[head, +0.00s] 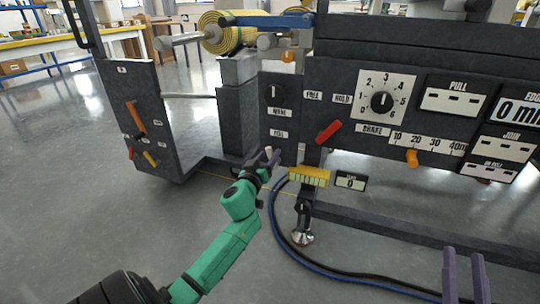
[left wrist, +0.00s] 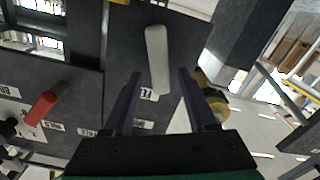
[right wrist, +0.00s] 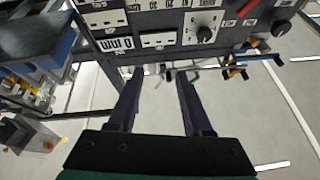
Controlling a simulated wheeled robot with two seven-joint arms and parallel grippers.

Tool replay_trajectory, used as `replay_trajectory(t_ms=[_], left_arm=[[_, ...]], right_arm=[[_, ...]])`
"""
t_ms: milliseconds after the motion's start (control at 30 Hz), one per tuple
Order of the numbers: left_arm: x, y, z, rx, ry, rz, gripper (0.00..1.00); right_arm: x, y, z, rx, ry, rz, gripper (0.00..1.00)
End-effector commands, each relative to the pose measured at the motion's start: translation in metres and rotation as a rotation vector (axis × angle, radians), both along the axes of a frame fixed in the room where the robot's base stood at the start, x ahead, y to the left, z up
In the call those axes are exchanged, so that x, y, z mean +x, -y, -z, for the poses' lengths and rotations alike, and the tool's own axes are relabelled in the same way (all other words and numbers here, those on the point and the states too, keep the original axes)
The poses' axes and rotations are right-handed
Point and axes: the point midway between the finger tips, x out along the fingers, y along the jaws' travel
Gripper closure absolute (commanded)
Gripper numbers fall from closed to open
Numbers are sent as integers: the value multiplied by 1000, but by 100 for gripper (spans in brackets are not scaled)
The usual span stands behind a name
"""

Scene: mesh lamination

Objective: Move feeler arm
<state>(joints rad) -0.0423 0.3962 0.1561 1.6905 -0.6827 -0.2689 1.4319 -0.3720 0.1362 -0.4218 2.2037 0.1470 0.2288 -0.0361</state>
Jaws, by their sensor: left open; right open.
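A pale grey lever (left wrist: 157,60), which may be the feeler arm, stands out from the dark panel in the left wrist view. It appears between the two fingers of my left gripper (left wrist: 158,95), which are open and apart from it in the picture. In the head view my left gripper (head: 268,158) is at the lower left of the control panel, mostly hiding that lever. My right gripper (head: 466,276) is open and empty at the lower right. In the right wrist view my right gripper (right wrist: 157,95) points at the panel, with nothing between its fingers.
The control panel carries a red lever (head: 329,131), a numbered dial (head: 382,102) and a yellow toothed block (head: 309,176). A dark side plate (head: 137,120) with small levers stands left. Blue and black hoses (head: 290,245) lie on the floor.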

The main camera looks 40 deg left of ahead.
Motion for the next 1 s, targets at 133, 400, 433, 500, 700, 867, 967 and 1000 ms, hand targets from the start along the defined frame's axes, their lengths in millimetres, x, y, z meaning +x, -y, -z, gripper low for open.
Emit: replay_trajectory(t_ms=[133, 400, 433, 500, 700, 867, 967, 1000], left_arm=[[12, -4, 1, 1, 0, 0, 43], [20, -8, 0, 1, -1, -2, 43], [20, -8, 0, 1, -1, -2, 43], [20, -8, 0, 1, -1, -2, 43], [19, -8, 0, 1, -1, -1, 88], [19, -8, 0, 1, -1, -2, 100], [19, -8, 0, 1, -1, -2, 100], [19, -7, 0, 1, -1, -2, 100]], right_arm=[[-1, 5, -36, 19, 111, 14, 50], [-5, 8, -64, 35, 194, 23, 50], [-5, 8, -64, 34, 195, 23, 50], [-5, 8, -64, 34, 195, 23, 50], [-5, 8, -64, 34, 194, 23, 50], [-5, 8, -64, 34, 194, 23, 50], [-4, 8, -64, 34, 194, 23, 50], [-4, 8, -64, 34, 194, 23, 50]])
